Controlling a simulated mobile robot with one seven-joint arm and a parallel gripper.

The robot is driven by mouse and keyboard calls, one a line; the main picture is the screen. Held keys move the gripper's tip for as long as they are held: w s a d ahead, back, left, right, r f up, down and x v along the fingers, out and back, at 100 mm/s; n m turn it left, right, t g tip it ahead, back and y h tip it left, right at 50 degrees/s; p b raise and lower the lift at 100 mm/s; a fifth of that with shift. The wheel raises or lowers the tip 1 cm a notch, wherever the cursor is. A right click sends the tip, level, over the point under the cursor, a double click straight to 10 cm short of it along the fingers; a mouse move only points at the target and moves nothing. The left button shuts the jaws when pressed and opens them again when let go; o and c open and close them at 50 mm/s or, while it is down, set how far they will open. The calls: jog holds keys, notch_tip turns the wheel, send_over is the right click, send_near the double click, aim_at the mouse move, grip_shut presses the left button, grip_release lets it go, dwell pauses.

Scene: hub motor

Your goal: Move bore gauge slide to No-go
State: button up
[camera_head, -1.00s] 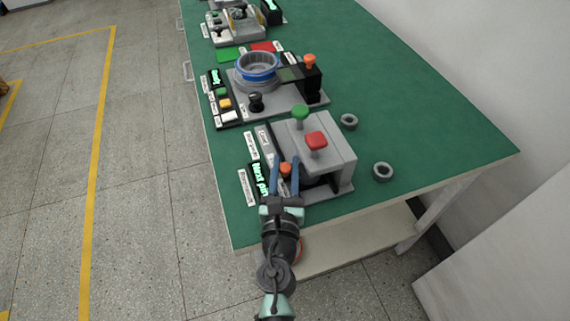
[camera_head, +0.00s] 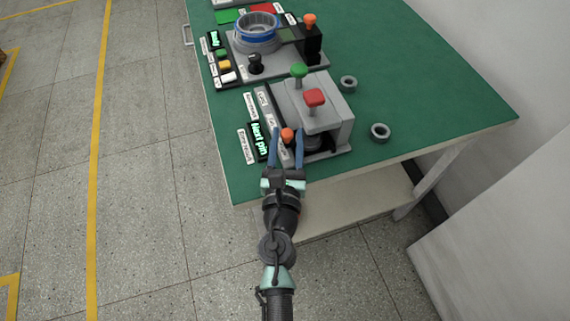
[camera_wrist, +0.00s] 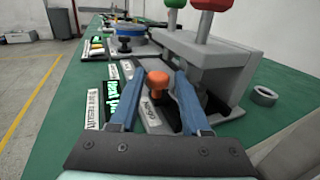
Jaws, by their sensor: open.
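The bore gauge (camera_head: 337,119) is a grey block fixture near the front edge of the green table. Its slide has an orange knob (camera_head: 287,134) on the left side of the block. The knob also shows in the wrist view (camera_wrist: 157,83), just beyond a white label that appears to read No-go (camera_wrist: 151,116). My gripper (camera_head: 287,131) is open, with one blue finger on each side of the knob and gaps on both sides in the wrist view (camera_wrist: 155,88). The slide's base is partly hidden.
Red (camera_head: 314,97) and green (camera_head: 299,70) knobs stand on top of the block, close to my right finger. A lit panel (camera_head: 260,140) reads "Next pin". Another station (camera_head: 272,60) stands behind.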

jog(key=s+b, duration=0.2)
jog(key=s, duration=0.9)
jog(key=shift+s+a, duration=0.4)
jog(key=shift+a, duration=0.05)
